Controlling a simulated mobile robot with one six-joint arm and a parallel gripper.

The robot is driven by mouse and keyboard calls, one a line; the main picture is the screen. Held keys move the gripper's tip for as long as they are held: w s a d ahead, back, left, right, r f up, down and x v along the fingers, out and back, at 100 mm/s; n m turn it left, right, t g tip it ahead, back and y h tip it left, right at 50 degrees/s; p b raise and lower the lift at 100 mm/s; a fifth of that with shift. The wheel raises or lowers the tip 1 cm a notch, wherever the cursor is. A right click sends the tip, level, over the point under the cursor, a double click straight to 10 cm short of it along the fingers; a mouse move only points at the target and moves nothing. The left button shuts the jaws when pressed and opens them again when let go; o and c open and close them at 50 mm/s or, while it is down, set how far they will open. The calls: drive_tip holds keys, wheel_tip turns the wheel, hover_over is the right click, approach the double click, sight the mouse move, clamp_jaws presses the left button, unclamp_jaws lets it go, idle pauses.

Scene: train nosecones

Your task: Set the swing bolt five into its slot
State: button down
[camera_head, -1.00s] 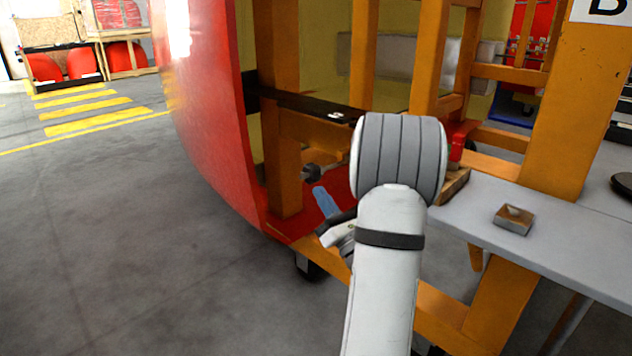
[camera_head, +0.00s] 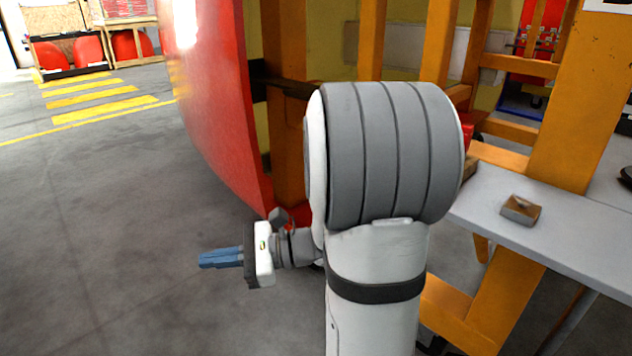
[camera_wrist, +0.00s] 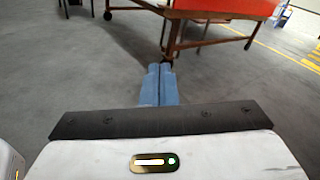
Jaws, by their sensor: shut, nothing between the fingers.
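My gripper (camera_head: 220,258) has blue fingers and is shut and empty. In the head view it points left over open grey floor, just left of the lower edge of the red nosecone (camera_head: 205,110). In the wrist view its fingers (camera_wrist: 159,84) lie together with bare floor around them. I cannot make out swing bolt five or its slot in either current view. My arm covers much of the orange frame's lower middle in the head view.
An orange frame (camera_head: 560,110) stands behind and right of my arm. A grey table (camera_head: 570,237) at the right holds a small brown box (camera_head: 520,210). The floor (camera_head: 90,250) at left is clear. An orange frame leg (camera_wrist: 172,38) stands ahead in the wrist view.

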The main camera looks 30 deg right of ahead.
drive_tip(key=s+a+f+n+g+h, duration=0.3)
drive_tip(key=s+n+g, duration=0.1)
drive_tip(key=s+n, duration=0.1)
drive_tip(key=s+a+f+n+g+h, duration=0.2)
drive_tip(key=s+f+n+g+h, duration=0.15)
drive_tip(key=s+n, duration=0.2)
drive_tip(key=s+d+n+t+h, duration=0.1)
drive_tip(key=s+d+n+h, duration=0.1)
drive_tip(key=d+n+h, duration=0.5)
drive_tip(key=n+h, duration=0.2)
drive_tip(key=n, duration=0.1)
drive_tip(key=shift+d+f, duration=0.15)
drive_tip(key=shift+d, duration=0.05)
drive_tip(key=shift+d, duration=0.1)
